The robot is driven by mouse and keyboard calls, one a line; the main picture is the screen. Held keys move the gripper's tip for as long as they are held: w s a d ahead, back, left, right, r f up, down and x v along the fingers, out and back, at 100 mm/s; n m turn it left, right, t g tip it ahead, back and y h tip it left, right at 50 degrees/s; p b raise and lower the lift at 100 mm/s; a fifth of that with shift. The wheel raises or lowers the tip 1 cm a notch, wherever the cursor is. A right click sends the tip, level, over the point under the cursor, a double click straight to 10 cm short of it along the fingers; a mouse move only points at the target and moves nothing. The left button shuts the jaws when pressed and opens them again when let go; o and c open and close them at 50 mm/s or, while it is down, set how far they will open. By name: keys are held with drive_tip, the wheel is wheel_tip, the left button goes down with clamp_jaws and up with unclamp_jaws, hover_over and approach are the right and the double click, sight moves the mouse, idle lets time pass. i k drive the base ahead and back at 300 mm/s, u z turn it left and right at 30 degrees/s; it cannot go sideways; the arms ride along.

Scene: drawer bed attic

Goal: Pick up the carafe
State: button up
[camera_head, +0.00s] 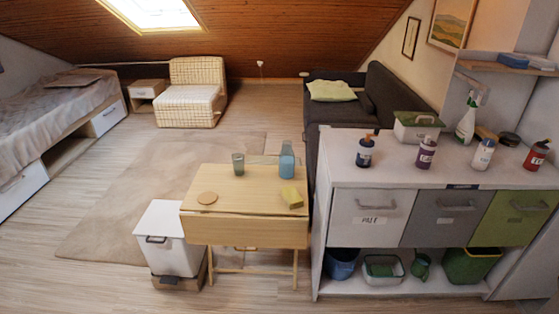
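A blue, see-through carafe (287,161) with a narrower neck stands upright near the back right of the small wooden table (225,222). A greenish glass tumbler (238,164) stands to its left. A yellow block, perhaps a sponge (291,196), lies in front of the carafe, near the table's right edge. A round, flat, cork-coloured disc (207,198) lies at the table's left. Nothing touches the carafe from above. My gripper is not in view.
A grey-white cabinet (343,205) with several bottles on top stands right of the table. A white bin (165,230) stands at the table's left. A dark sofa (385,95) is behind the cabinet. Open floor with a beige rug (130,200) lies left.

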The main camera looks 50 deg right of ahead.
sight(286, 156)
drive_tip(key=i, duration=0.9)
drive_tip(key=z, duration=0.05)
